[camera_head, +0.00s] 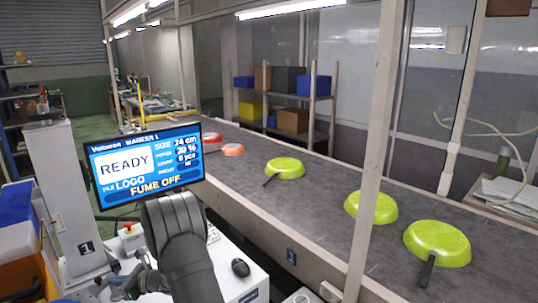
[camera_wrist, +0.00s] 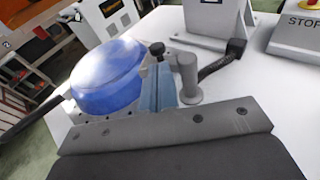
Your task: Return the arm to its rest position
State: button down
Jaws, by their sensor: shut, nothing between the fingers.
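My gripper (camera_wrist: 163,123) shows in the wrist view as a wide grey bar with screws in front of a dark body. It is shut with nothing held. My dark grey arm rises at the lower middle of the head view and hides part of the white bench; the gripper is not visible there. A blue pan (camera_wrist: 108,76) lies bottom up beyond the gripper in the wrist view, apart from it. The pan's dark handle points left. A blue upright plate (camera_wrist: 158,88) and a grey post (camera_wrist: 187,78) stand beside it.
A screen (camera_head: 145,165) reads READY, LOGO and FUME OFF. Several lime and orange pans, including one near lime pan (camera_head: 437,243), lie on the conveyor (camera_head: 320,215). A pole (camera_head: 372,150) stands at its near edge. A STOP box (camera_wrist: 298,35) stands at the wrist view's upper right.

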aim_at(101, 280)
jog(key=d+g, duration=0.1)
jog(key=w+d+n+g, duration=0.1)
jog(key=d, duration=0.1)
jog(key=d+r+n+g, duration=0.1)
jog(key=shift+w+d, duration=0.3)
jog(key=shift+w, duration=0.05)
jog(key=c, duration=1.9)
grip_release()
jog(key=shift+f, duration=0.1)
jog(key=shift+c, duration=0.2)
jog(key=o, duration=0.6)
jog(key=d, duration=0.1)
jog(key=s+d+f+m+t+y, duration=0.1)
jog(key=d, duration=0.1)
jog(key=d+y, duration=0.1)
jog(key=d, duration=0.1)
jog(key=shift+s+f+t, duration=0.3)
jog(key=shift+t, duration=0.1)
jog(key=a, duration=1.7)
grip_shut()
